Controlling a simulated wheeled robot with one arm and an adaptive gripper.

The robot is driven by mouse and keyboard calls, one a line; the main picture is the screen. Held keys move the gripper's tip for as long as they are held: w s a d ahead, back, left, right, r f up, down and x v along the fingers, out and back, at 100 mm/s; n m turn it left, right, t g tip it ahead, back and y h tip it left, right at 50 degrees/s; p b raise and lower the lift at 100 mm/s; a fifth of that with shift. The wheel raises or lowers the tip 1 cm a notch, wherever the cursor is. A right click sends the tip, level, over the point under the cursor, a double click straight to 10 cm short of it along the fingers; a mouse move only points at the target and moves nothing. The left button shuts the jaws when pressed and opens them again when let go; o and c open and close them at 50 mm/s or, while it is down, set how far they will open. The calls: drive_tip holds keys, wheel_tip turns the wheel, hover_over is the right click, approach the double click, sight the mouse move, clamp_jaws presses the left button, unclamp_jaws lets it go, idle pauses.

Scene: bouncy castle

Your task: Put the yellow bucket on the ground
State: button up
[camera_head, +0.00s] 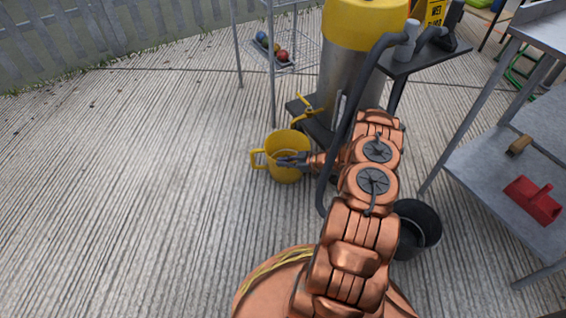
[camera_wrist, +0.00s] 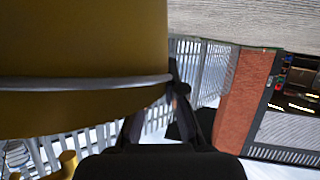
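The yellow bucket (camera_head: 275,143) is in the middle of the head view, with a yellow side handle on its left. In the wrist view the bucket (camera_wrist: 75,45) fills the upper left, crossed by a thin grey band like a wire handle. My gripper (camera_head: 284,161) reaches the bucket from the right. In the wrist view my gripper's dark fingers (camera_wrist: 176,85) come together at the end of the grey band and look shut on it. Part of the fingers is hidden behind the bucket. I cannot tell whether its base touches the concrete ground (camera_head: 150,180).
A tall yellow-topped metal cylinder (camera_head: 342,68) stands just behind the bucket. A black bucket (camera_head: 420,222) sits right of my arm. A metal shelf unit (camera_head: 490,165) is at the right, a wire rack (camera_head: 305,45) behind. The ground at left is clear up to the fence (camera_head: 70,40).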

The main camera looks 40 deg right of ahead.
drive_tip(key=o, duration=0.3)
drive_tip(key=shift+o, duration=0.2)
drive_tip(key=shift+r, duration=0.1)
drive_tip(key=shift+d+r, duration=0.1)
drive_tip(key=shift+r, duration=0.1)
drive_tip(key=p+v, duration=0.4)
drive_tip(key=v, duration=0.7)
drive_tip(key=shift+s+d, duration=0.2)
drive_tip(key=shift+s, duration=0.15)
drive_tip(key=shift+r, duration=0.1)
